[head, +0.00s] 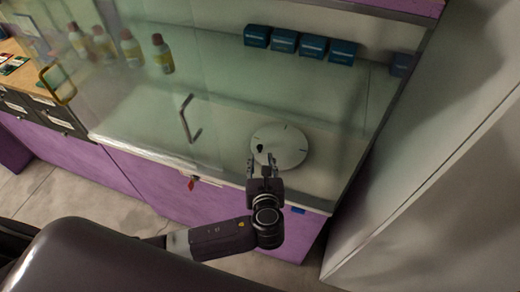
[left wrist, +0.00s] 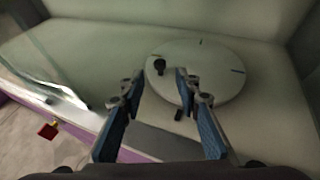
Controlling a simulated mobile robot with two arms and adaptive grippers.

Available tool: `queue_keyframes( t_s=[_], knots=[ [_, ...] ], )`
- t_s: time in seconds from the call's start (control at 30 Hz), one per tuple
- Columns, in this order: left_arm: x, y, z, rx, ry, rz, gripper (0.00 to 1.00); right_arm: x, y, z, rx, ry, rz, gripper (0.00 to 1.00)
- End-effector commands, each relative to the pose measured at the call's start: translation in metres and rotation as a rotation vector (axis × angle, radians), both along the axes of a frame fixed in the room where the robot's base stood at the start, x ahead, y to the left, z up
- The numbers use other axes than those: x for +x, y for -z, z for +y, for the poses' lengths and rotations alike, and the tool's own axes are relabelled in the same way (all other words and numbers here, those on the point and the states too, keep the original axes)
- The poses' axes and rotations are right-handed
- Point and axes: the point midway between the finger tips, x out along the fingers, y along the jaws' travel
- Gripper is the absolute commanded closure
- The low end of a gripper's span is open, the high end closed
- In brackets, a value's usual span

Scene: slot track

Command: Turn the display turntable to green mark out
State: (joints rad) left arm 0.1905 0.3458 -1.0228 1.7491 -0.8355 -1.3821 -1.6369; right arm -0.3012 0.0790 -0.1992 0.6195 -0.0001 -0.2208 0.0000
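The display turntable (head: 290,142) is a pale round disc on the case floor at the right. A black knob (head: 260,148) stands near its left edge; the left wrist view shows the disc (left wrist: 215,85) and knob (left wrist: 159,66) too. A dark mark (left wrist: 201,42) is at the disc's far rim and a bluish mark (left wrist: 238,71) at its right; I cannot make out a green mark. My left gripper (head: 262,163) is open and empty at the disc's near edge. In the left wrist view, its spread fingers (left wrist: 158,88) lie on this side of the knob. My right gripper is not in view.
A glass pane with a metal handle (head: 186,118) is left of the turntable. Several blue boxes (head: 284,41) and bottles (head: 162,54) stand farther back. A pale wall (head: 440,170) is at the right.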

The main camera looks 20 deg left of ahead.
Motion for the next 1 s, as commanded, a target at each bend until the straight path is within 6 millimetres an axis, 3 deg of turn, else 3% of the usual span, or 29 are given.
queue_keyframes(
  t_s=[0.2,0.4,0.77,1.0],
  knots=[
    [0.032,0.013,0.013,-0.002,-0.004,-0.001,0.69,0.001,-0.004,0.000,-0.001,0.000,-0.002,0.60],
    [0.052,0.022,0.020,-0.005,-0.004,0.000,0.69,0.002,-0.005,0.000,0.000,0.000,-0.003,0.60],
    [0.057,0.025,0.022,-0.008,-0.003,0.001,0.69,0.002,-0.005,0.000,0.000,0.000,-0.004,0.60],
    [0.057,0.025,0.022,-0.008,-0.003,0.001,0.94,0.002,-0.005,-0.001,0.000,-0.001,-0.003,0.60]
  ],
)
